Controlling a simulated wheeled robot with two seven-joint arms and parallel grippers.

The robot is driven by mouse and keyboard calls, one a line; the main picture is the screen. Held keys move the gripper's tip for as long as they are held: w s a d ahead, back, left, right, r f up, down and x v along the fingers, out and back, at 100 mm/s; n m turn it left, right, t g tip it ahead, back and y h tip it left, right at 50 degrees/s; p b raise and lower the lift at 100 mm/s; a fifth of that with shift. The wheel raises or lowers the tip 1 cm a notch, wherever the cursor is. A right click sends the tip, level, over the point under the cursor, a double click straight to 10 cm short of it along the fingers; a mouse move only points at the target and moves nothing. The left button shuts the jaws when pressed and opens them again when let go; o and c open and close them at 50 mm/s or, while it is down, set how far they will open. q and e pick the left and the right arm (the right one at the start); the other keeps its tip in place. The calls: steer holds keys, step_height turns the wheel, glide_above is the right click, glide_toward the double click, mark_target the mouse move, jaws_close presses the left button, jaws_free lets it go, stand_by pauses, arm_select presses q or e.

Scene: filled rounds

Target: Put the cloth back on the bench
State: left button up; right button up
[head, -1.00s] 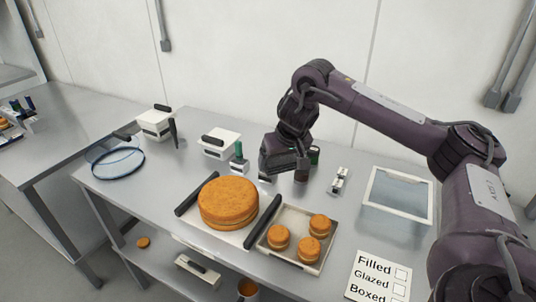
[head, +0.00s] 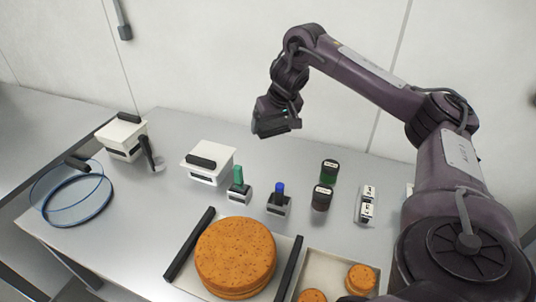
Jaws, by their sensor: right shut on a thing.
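My right gripper (head: 277,122) hangs above the back of the grey bench (head: 300,150), clear of its top. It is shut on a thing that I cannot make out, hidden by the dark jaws. I see no cloth that I can name for certain in the head view. My left gripper is not in view.
A large orange cake (head: 236,257) sits on a black-handled tray (head: 180,262). Small cakes (head: 361,278) are at the front. Behind stand white boxes (head: 208,163), green (head: 238,177) and blue (head: 280,190) markers, and two jars (head: 329,172). A clear round cover (head: 75,195) is left.

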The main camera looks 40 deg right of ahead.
step_height(320, 180, down, 6)
steer(key=s+r+b, duration=0.1)
steer(key=b, duration=0.6)
glide_above(272, 174)
steer(key=s, duration=0.1)
step_height(272, 174, down, 7)
steer(key=shift+s+a+r, duration=0.15)
steer(key=shift+f, duration=0.9)
step_height(272, 174, down, 4)
steer(key=shift+r, duration=0.25)
steer(key=shift+f, duration=0.35)
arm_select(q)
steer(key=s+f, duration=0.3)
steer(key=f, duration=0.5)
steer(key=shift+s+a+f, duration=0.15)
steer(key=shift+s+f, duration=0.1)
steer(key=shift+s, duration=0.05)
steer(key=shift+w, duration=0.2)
